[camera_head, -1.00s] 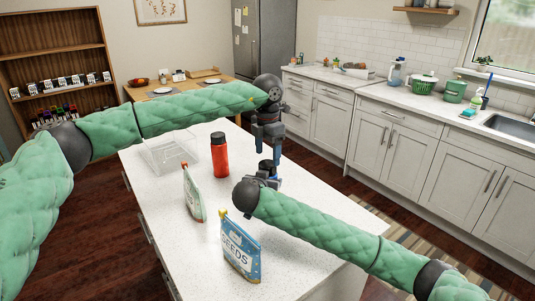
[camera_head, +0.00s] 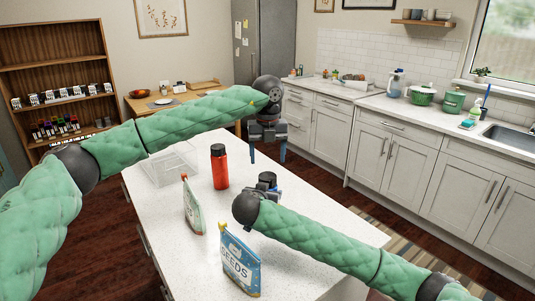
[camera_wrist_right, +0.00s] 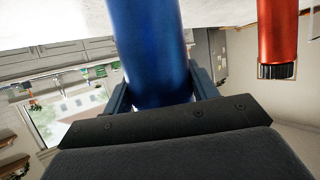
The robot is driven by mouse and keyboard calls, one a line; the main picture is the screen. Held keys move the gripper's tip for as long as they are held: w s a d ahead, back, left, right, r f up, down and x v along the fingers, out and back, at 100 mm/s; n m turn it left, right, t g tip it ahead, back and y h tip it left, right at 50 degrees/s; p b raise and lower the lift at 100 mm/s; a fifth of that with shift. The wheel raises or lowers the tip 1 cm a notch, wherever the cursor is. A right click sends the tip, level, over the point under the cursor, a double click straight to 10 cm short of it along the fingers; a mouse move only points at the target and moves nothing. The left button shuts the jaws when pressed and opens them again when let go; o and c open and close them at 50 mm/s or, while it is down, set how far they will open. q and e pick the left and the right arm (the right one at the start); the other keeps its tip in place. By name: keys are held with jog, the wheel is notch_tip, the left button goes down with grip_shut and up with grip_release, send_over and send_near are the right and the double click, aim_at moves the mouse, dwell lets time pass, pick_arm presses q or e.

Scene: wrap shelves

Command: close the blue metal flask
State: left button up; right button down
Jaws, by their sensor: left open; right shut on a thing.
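The blue metal flask (camera_wrist_right: 150,45) fills the middle of the right wrist view, between the fingers of my right gripper (camera_wrist_right: 160,95), which is shut on it. In the head view the flask's dark top (camera_head: 267,177) shows just beyond my right wrist, over the island; most of its body is hidden. I cannot tell whether its lid is seated. My left gripper (camera_head: 267,158) is open and points down, above and behind the flask's top, apart from it. No object shows between its fingers.
A red flask with a black cap (camera_head: 219,167) stands upright on the white island (camera_head: 200,260), left of my grippers. A clear bin (camera_head: 168,165), a seeds pouch (camera_head: 240,262) and another pouch (camera_head: 193,206) also stand there.

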aim_at(267, 175)
pick_arm(q)
jog(key=shift+r+n, duration=0.15)
jog(key=shift+n, duration=0.55)
jog(key=shift+f, duration=4)
jog(key=c, duration=1)
jog(key=m, duration=1.3)
jog(key=shift+a+m, duration=0.1)
jog(key=shift+m, duration=0.2)
